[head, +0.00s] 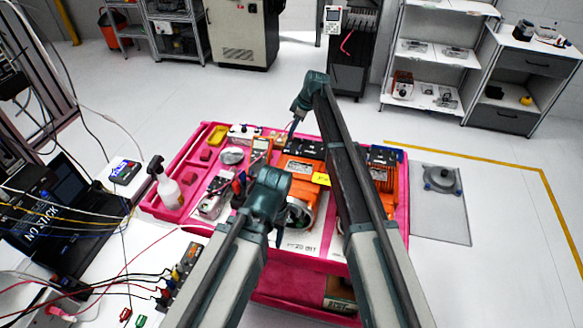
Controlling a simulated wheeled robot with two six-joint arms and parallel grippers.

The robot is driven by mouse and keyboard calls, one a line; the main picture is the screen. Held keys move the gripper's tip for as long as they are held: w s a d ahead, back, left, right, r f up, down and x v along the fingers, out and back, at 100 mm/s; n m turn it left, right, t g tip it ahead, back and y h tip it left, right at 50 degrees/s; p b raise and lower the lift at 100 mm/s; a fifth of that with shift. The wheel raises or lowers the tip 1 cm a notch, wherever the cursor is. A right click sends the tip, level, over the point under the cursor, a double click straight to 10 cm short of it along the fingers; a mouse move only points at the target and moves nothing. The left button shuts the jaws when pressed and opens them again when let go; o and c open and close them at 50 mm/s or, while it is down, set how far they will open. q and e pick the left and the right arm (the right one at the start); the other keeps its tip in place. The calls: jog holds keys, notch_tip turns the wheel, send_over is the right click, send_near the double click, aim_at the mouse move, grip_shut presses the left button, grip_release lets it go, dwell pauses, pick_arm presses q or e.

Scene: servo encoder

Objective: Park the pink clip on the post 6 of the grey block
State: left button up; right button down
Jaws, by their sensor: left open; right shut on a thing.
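My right gripper (292,129) reaches over the back of the pink cart, beside a white and orange device. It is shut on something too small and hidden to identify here. My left gripper (278,237) is open, lower and nearer, over the middle of the cart, partly hidden by its own wrist. A grey block (181,276) with a row of yellow, black and red pieces stands at the lower left, and wires run to it. It may be the block with posts, but I cannot read any numbers. I cannot make out the pink clip with certainty.
The pink cart (176,169) holds orange motors (302,167), a spray bottle (166,186) and small parts. A laptop (62,188) and loose cables lie at the left. A red connector (125,314) and a green one (140,321) lie near the block. Floor at right is mostly free.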

pick_arm(q)
jog(key=shift+r, duration=0.15)
pick_arm(e)
jog(key=shift+r, duration=0.15)
jog(key=shift+r+p, duration=2.45)
jog(key=shift+p, duration=0.15)
pick_arm(q)
notch_tip(320, 180, up, 5)
jog(key=shift+f, duration=0.1)
pick_arm(e)
jog(key=shift+f, duration=0.1)
